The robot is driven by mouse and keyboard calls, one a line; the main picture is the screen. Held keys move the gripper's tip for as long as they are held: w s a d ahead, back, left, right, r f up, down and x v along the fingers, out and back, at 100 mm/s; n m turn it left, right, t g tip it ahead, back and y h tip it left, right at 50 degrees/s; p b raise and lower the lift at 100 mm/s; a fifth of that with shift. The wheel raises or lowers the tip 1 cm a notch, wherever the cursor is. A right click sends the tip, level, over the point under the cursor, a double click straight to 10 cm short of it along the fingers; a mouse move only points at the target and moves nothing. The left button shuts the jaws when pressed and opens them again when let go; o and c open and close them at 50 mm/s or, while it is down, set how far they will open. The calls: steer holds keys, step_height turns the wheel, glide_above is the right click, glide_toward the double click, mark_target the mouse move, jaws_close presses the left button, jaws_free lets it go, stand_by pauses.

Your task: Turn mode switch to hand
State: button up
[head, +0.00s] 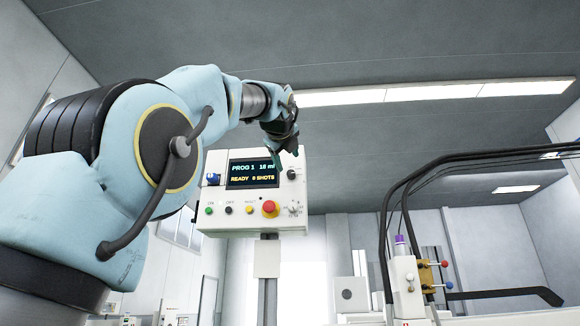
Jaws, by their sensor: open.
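A white control panel (234,219) stands on a post near the middle of the head view. Its screen reads PROG 1, 18 ml, READY, 0 SHOTS. A small pale selector with marks around it (294,207) sits at the panel's lower right. A dark knob (291,174) sits at the upper right. The labels are too small to read, so I cannot tell which is the mode switch or its setting. My gripper (289,157) is open and empty at the panel's upper right edge, just above the dark knob. Its fingers partly overlap the panel in view.
The panel also carries a red button (270,209), a green button (209,211), other small buttons and a blue part (213,179) at the left. A machine with black hoses (386,220) and a purple-capped part (400,244) stands at the right.

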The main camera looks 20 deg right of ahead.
mark_target(290, 173)
steer(key=p+x, duration=0.2)
steer(key=x, duration=0.1)
steer(key=p+x, duration=0.1)
steer(key=x, duration=0.1)
steer(key=shift+w+d+r+p, duration=0.2)
steer(key=shift+w+r+p, duration=0.05)
steer(key=shift+w+p, duration=0.15)
steer(key=shift+w+d+f+p, duration=0.25)
steer(key=shift+w+d+p, duration=0.15)
steer(key=shift+w, duration=0.35)
steer(key=shift+c, duration=0.4)
jaws_close()
